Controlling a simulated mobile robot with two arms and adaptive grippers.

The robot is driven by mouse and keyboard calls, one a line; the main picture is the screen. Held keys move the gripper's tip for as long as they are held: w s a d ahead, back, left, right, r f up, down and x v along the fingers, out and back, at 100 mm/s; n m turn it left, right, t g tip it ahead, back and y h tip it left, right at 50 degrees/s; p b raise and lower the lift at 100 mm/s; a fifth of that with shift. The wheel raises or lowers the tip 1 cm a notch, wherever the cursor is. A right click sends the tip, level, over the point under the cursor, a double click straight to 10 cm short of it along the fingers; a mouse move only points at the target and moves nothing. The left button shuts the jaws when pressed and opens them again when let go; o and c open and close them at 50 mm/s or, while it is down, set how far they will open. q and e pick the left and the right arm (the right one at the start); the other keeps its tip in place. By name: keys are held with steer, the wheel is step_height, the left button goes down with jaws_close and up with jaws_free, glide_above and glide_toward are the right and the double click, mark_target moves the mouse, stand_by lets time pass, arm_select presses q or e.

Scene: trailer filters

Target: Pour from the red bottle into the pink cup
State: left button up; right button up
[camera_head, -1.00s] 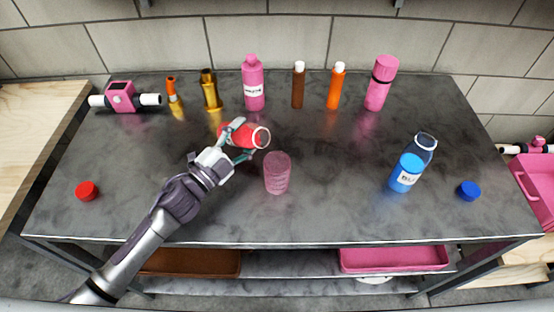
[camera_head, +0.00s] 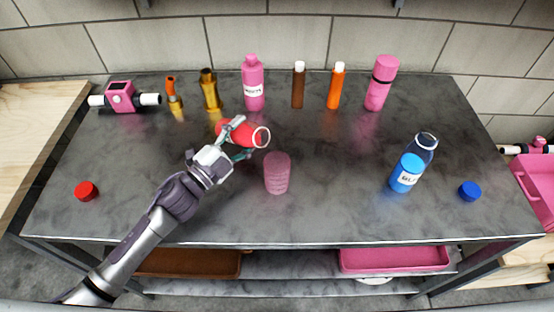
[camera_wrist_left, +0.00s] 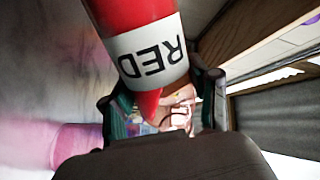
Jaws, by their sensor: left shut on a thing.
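The red bottle (camera_head: 232,129) is tilted almost onto its side, its open mouth facing right, toward the space above and behind the pink cup. My left gripper (camera_head: 241,139) is shut on the red bottle. In the left wrist view the bottle (camera_wrist_left: 133,15) shows its white label reading RED, upside down, between the fingers (camera_wrist_left: 165,105). The pink cup (camera_head: 277,174) stands upright on the table, just right of and in front of the gripper, apart from the bottle. Whether liquid is leaving the mouth cannot be seen. My right gripper is not in view.
A red cap (camera_head: 86,191) lies at the left. A blue bottle (camera_head: 407,172) and blue cap (camera_head: 469,191) are at the right. Several bottles, including a pink one (camera_head: 253,84), line the back. The table (camera_head: 335,205) is clear around the cup.

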arm_select(q)
steer(key=shift+r, duration=0.15)
stand_by(0.3)
steer(key=shift+w+a+m+b, duration=0.1)
steer(key=shift+a+m+b, duration=0.05)
steer(key=shift+m+b, duration=0.95)
stand_by(1.4)
steer(key=shift+s+d+r+m+g+h+p, duration=0.15)
steer(key=shift+r+m+h+p, duration=0.25)
steer(key=shift+m, duration=0.35)
steer(key=shift+s+d+r+m+g+h+p, duration=0.1)
steer(key=shift+s+d+r+m+g+p, duration=0.1)
steer(key=shift+r+m, duration=0.45)
stand_by(2.9)
